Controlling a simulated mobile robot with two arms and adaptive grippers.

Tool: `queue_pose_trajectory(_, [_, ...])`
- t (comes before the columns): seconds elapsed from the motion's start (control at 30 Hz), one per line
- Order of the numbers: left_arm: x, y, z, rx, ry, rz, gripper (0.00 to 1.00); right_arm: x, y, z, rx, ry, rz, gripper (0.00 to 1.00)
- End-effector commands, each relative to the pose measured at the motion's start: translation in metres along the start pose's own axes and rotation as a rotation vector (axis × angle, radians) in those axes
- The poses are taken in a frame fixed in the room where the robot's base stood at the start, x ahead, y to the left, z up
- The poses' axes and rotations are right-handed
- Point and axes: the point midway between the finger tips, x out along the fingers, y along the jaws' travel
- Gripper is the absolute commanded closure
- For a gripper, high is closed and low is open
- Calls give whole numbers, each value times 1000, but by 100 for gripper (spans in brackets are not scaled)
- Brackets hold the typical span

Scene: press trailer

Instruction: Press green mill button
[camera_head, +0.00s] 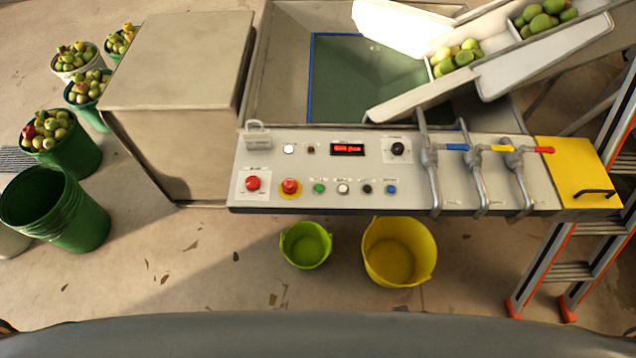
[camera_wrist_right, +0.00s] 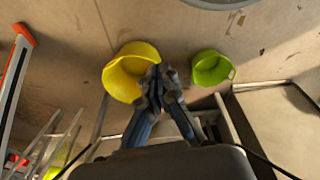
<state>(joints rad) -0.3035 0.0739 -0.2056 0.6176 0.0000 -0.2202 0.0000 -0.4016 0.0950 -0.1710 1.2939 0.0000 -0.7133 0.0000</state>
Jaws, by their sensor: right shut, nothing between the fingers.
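The green button (camera_head: 319,188) is a small round button on the grey control panel (camera_head: 300,165) in the head view. It sits between the red emergency stop on a yellow ring (camera_head: 290,187) and a white button (camera_head: 343,188). No gripper covers it, and neither gripper shows in the head view. In the right wrist view my right gripper (camera_wrist_right: 160,72) is shut and empty, with its fingertips together. It appears in front of the yellow bucket's edge and apart from the panel buttons.
A green bucket (camera_head: 306,245) and a yellow bucket (camera_head: 399,251) stand on the floor below the panel. Valve levers (camera_head: 478,160) and a yellow lid (camera_head: 577,172) are to the right of the buttons. A ladder (camera_head: 590,240) stands at the right. Fruit buckets (camera_head: 65,155) stand at the left.

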Motion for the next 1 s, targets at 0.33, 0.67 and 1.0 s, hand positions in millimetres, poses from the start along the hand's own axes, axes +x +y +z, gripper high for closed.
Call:
queue_pose_trajectory(0.33, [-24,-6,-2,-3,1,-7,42,-130,2,-87,-7,77,0,100])
queue_pose_trajectory(0.67, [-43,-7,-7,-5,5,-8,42,-262,-29,-178,-177,246,-57,100])
queue_pose_trajectory(1.0, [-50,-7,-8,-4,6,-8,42,-303,-120,-294,-683,531,-138,100])
